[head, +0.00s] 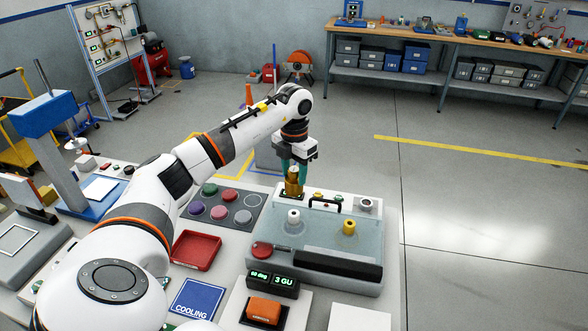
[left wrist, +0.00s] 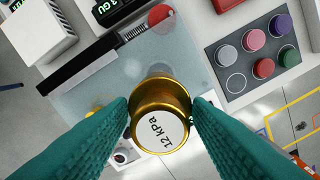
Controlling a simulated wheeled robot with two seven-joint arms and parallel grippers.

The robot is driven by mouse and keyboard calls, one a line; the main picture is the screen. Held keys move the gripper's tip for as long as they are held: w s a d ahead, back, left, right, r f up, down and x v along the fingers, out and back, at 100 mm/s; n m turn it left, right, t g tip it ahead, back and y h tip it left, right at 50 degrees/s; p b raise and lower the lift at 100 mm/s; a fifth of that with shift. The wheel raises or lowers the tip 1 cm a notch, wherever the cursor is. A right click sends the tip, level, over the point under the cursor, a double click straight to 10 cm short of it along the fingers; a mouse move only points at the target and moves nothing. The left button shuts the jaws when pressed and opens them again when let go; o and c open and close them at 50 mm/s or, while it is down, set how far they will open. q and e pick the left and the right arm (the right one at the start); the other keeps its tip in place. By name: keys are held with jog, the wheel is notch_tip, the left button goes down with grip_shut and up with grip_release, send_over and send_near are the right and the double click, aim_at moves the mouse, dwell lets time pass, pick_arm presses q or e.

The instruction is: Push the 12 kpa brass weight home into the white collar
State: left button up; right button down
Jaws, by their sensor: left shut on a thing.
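The brass weight (head: 292,186), marked 12 kPa, is held between the teal fingers of my left gripper (head: 293,175). The left wrist view shows the weight (left wrist: 161,118) from above, with a finger pressed on each side. The white collar (head: 293,216) stands on the clear top of the bench unit, at its left side. In the head view the weight appears above and behind the collar, apart from it. In the left wrist view I cannot make out the collar; the weight may hide it. My right gripper is not in view.
A yellow collar (head: 349,227) stands right of the white one. A black handle (head: 325,203) rises at the unit's back, and a red button (head: 262,250) sits at its front left. Left are coloured discs on a grey board (head: 181,214) and a red tray (head: 195,251).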

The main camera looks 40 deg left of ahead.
aim_at(294, 183)
pick_arm(q)
jog(key=shift+f+b, duration=1.3)
jog(key=shift+f, duration=1.15)
jog(key=shift+f+b, duration=1)
jog(key=shift+f, duration=0.65)
jog(key=o, duration=1)
jog(key=shift+s, duration=0.1)
jog(key=shift+f, duration=0.1)
